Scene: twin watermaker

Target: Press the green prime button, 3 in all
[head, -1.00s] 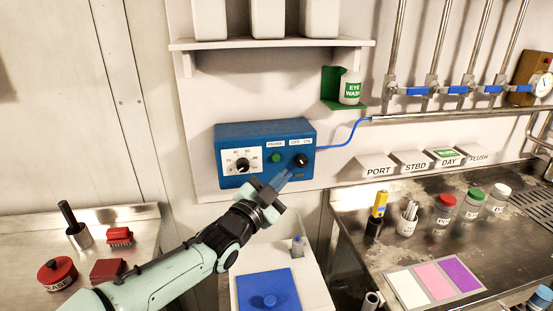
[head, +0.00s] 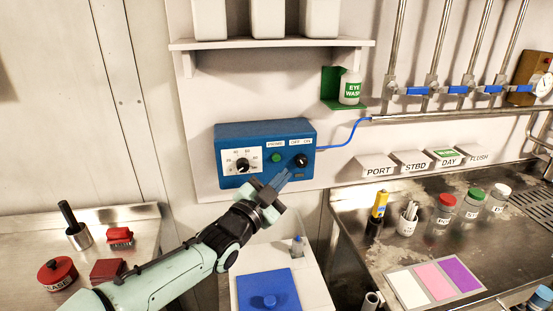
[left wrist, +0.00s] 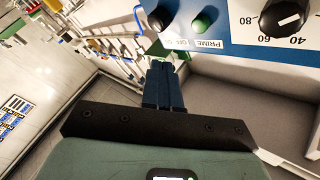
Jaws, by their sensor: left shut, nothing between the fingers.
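The blue control box (head: 228,163) is on the wall panel. Its green prime button (head: 276,157) sits under the PRIME label, between a white-faced dial (head: 242,162) and a black off/on knob (head: 301,160). My left gripper (head: 283,178) is shut and empty, just below the button in the head view, with its fingers pointing up toward the box. In the left wrist view the shut fingers (left wrist: 161,70) end below the green button (left wrist: 204,22), and a gap shows between them. The black knob (left wrist: 160,18) is beside it. My right gripper is not in view.
A blue hose (head: 345,137) runs right from the box to the pipes. A shelf (head: 270,43) is above, with an eye wash bottle (head: 350,88) at right. A white stand with a blue lid (head: 268,288) is below. Steel counters lie on both sides.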

